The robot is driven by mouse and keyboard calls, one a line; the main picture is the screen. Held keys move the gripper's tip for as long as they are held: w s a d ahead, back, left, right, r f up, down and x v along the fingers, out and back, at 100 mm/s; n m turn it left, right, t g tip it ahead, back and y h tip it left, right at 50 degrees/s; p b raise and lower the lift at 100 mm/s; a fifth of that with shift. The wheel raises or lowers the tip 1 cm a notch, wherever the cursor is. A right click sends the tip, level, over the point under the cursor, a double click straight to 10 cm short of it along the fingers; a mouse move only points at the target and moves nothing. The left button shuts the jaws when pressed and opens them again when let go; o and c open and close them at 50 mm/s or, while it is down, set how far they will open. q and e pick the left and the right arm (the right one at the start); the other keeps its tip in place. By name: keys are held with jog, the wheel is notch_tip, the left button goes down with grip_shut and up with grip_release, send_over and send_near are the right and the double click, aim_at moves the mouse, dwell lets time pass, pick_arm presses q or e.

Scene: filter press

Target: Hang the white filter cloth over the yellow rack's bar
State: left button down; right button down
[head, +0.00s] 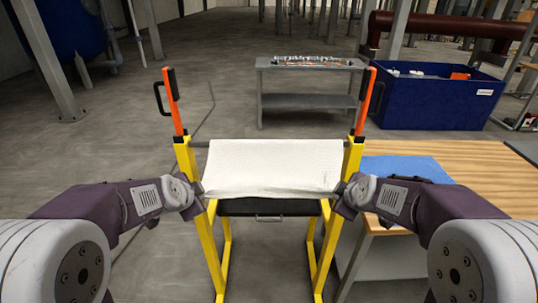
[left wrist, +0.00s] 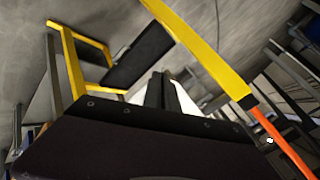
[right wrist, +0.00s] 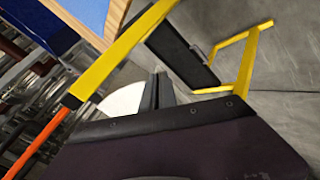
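The white filter cloth (head: 273,166) is spread between the yellow rack's posts. Its far edge lies along the rack's bar (head: 200,144), and its near edge sags slightly toward me. Whether any cloth hangs behind the bar is hidden. The yellow rack (head: 209,250) stands upright in front of me. My left gripper (head: 199,195) is at the cloth's near left corner and my right gripper (head: 341,194) at its near right corner. In the left wrist view the fingers (left wrist: 161,84) look closed against white cloth; the right wrist view shows the same of the fingers (right wrist: 157,84).
A black tray with a handle (head: 270,209) sits below the cloth in the rack. Orange-topped uprights (head: 173,100) rise on both sides. A wooden table (head: 480,170) with a blue cloth (head: 405,167) is close on the right. A grey bench (head: 308,90) and blue bin (head: 432,100) stand behind.

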pick_arm(q)
jog(key=shift+w+f+b, duration=0.3)
jog(key=shift+f, duration=0.45)
pick_arm(e)
jog(key=shift+w+f, duration=0.3)
jog(key=shift+f, duration=0.45)
pick_arm(q)
jog(key=c, duration=1.8)
grip_release()
jog(key=shift+s, duration=0.1)
jog(key=shift+c, duration=0.2)
pick_arm(e)
jog(key=c, duration=1.8)
grip_release()
jog(key=shift+s, duration=0.1)
jog(key=shift+c, duration=0.2)
pick_arm(q)
jog(key=o, duration=0.4)
pick_arm(e)
jog(key=o, duration=0.4)
pick_arm(q)
jog(key=shift+o, duration=0.2)
pick_arm(e)
jog(key=shift+o, duration=0.2)
